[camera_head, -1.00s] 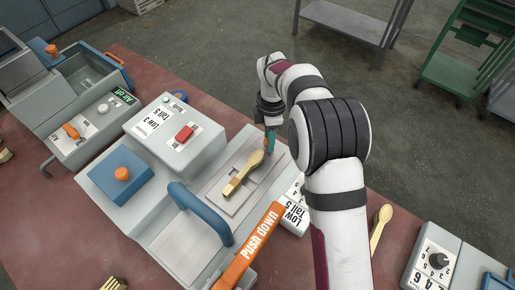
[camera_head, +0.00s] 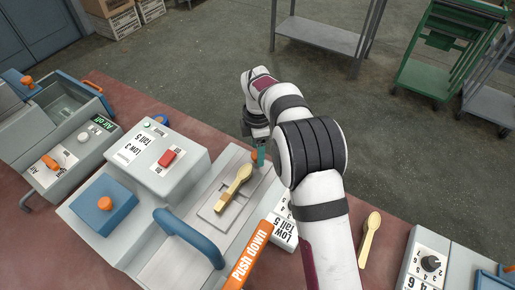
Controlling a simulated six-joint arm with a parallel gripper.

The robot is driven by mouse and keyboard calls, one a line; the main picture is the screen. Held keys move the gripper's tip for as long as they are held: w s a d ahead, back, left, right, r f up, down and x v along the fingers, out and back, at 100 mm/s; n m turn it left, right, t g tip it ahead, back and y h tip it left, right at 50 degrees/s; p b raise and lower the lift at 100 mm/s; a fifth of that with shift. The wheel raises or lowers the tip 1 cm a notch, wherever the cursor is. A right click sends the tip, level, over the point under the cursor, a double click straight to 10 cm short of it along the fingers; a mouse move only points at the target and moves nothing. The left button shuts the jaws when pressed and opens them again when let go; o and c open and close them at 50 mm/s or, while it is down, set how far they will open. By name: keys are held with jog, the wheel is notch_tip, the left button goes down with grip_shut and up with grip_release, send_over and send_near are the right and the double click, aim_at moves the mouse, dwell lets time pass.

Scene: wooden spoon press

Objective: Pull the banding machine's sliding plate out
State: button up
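The banding machine (camera_head: 140,245) is a grey unit on the table with a blue bar handle (camera_head: 190,237) and an orange "Push down" lever (camera_head: 247,256). Its sliding plate (camera_head: 237,207) is a flat grey piece in the channel toward the machine's far right end. A wooden spoon (camera_head: 237,188) lies on it, bowl toward my gripper. My gripper (camera_head: 261,152), with teal fingertips, is pointed down at the plate's far end, right at a small orange knob (camera_head: 254,157). The fingertips are small and partly covered, so their grip on the knob cannot be told.
A grey box with a red button (camera_head: 167,158) stands left of the channel. A blue block with an orange knob (camera_head: 104,203) is nearer. Another wooden spoon (camera_head: 369,238) lies right of my arm. A dial box (camera_head: 428,266) sits at lower right.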

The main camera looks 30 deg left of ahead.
notch_tip(320, 180, up, 16)
dwell(0.3)
jog(key=shift+f, duration=0.1)
jog(key=s+d+r+m, duration=0.3)
jog(key=d+m, duration=0.4)
jog(key=d, duration=0.3)
jog(key=s+d+r+m, duration=0.2)
jog(key=d+r+m, duration=0.1)
jog(key=d+m, duration=0.55)
jog(key=s+d+f+m+y, duration=0.1)
jog(key=s+d+f+m, duration=0.3)
jog(key=s+d+m, duration=0.2)
jog(key=s+d+f+m, duration=0.4)
jog(key=s+d+m, duration=0.3)
jog(key=s+m, duration=0.4)
jog(key=s, duration=0.3)
jog(key=shift+d+y, duration=0.3)
jog(key=shift+y, duration=0.1)
